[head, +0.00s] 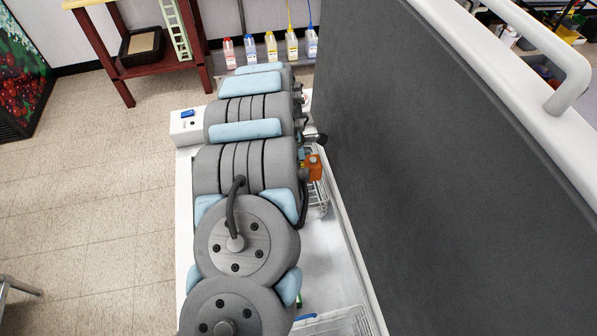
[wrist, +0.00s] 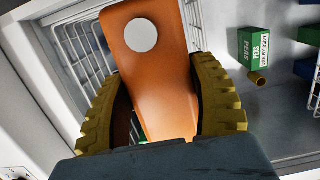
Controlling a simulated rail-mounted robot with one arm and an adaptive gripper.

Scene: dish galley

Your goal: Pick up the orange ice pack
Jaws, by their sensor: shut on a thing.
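The orange ice pack (wrist: 165,85) is a flat orange slab with a round white spot near its far end. In the wrist view it stands between the two ridged olive-yellow fingers of my gripper (wrist: 170,105), which is shut on it. Its near end is hidden behind the dark gripper body. A wire basket (wrist: 82,50) lies behind and to the left of it, inside a white chest. I cannot tell whether the pack touches the basket. In the head view my arm hides my gripper, and a small orange patch shows at the arm's right side.
The chest's large dark lid (head: 430,160) stands open close to my arm's right. A green peas box (wrist: 254,47) and a small brownish cylinder (wrist: 259,79) lie on the chest floor. Another wire basket (head: 340,322) sits at the near end. Open tiled floor (head: 90,220) lies left.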

